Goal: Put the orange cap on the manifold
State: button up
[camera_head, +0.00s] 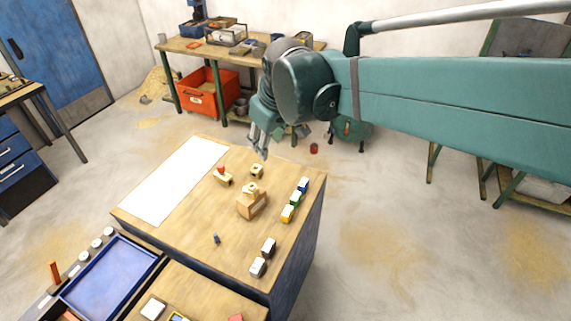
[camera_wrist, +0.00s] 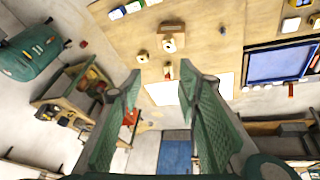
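A row of small blocks stands near the table's right edge in the head view. The nearest of them, a yellow-orange one with a pale top (camera_head: 287,214), looks like the orange cap. A tan block with a brass-coloured fitting on top (camera_head: 252,206), mid-table, looks like the manifold; it also shows in the wrist view (camera_wrist: 169,45). My gripper (camera_head: 259,148) hangs above the table's far edge, apart from both. In the wrist view its fingers (camera_wrist: 160,76) are spread wide with nothing between them.
A small brass piece (camera_head: 257,170) and one with a red top (camera_head: 222,177) stand beyond the manifold. Blue and green blocks (camera_head: 300,190) line up with the orange one. Two dark-and-white blocks (camera_head: 263,257) stand nearer. A white sheet (camera_head: 175,180) covers the left. A blue tray (camera_head: 110,277) lies front left.

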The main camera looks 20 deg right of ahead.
jog(key=s+d+f+m+t, duration=0.1)
jog(key=s+f+m, duration=0.1)
jog(key=s, duration=0.6)
jog(key=s+d+f+m+t, duration=0.1)
jog(key=s+d+f+m, duration=0.1)
jog(key=s, duration=0.6)
jog(key=shift+s+d+f+m, duration=0.2)
jog(key=shift+s+m, duration=0.1)
jog(key=shift+m, duration=0.2)
jog(key=shift+f, duration=0.1)
notch_tip(320, 180, down, 13)
jog(key=b, duration=1.3)
